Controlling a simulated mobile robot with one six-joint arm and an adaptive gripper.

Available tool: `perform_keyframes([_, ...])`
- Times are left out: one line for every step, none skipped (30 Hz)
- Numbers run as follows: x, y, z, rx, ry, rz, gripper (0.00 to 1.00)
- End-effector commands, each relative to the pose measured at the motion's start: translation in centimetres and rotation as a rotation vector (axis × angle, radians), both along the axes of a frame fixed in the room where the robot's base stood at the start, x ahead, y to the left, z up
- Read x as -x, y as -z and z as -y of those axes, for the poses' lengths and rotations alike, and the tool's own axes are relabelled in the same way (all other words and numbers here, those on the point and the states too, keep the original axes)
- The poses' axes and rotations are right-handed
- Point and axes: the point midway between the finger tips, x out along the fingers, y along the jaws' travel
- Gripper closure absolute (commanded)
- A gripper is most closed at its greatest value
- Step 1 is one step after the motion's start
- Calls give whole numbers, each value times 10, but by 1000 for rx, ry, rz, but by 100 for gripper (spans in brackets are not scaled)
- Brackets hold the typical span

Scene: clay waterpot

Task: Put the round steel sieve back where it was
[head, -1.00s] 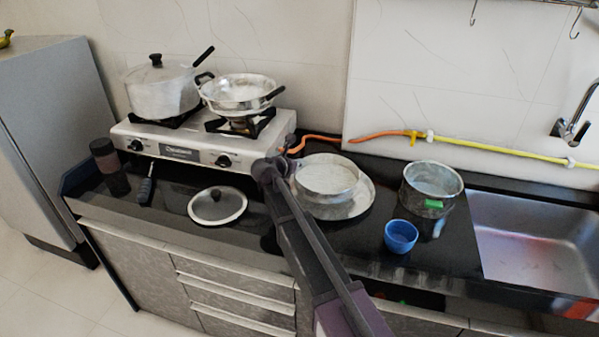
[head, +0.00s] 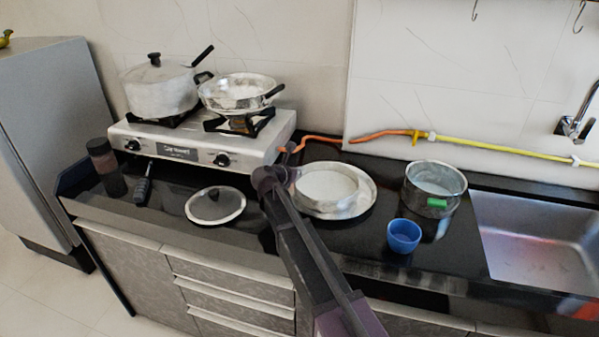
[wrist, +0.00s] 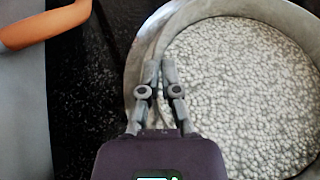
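The round steel sieve (head: 327,187) is a shallow ring with a pale inside, in or just over the wide steel plate (head: 362,204) on the black counter. I cannot tell whether it fully rests on the plate. My gripper (head: 289,176) is at the sieve's left side. In the wrist view, the two fingers (wrist: 160,70) are close together with the sieve's thin rim between them, and the sieve's speckled bottom (wrist: 235,90) fills the right side. The fingertips are partly hidden in the head view.
The stove (head: 190,145) with a lidded pot (head: 160,93) and a pan (head: 238,92) stands left. An orange hose (head: 345,139) runs behind. A lid (head: 230,212) lies left of my arm. A steel pot (head: 433,199), blue bowl (head: 403,237) and sink (head: 535,240) are right.

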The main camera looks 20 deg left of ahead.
Motion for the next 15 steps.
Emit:
perform_keyframes([0,2,0,1,0,0,100])
perform_keyframes([0,3,0,1,0,0,100])
perform_keyframes([0,4,0,1,0,0,100])
perform_keyframes([0,3,0,0,0,0,91])
perform_keyframes([0,3,0,0,0,0,82])
perform_keyframes([0,3,0,0,0,0,70])
perform_keyframes([0,3,0,0,0,0,61])
perform_keyframes([0,3,0,0,0,0,57])
perform_keyframes([0,3,0,0,0,0,57])
perform_keyframes([0,3,0,0,0,0,57])
perform_keyframes([0,3,0,0,0,0,57])
perform_keyframes([0,3,0,0,0,0,57])
perform_keyframes([0,3,0,0,0,0,57])
perform_keyframes([0,3,0,0,0,0,57])
perform_keyframes([0,3,0,0,0,0,57])
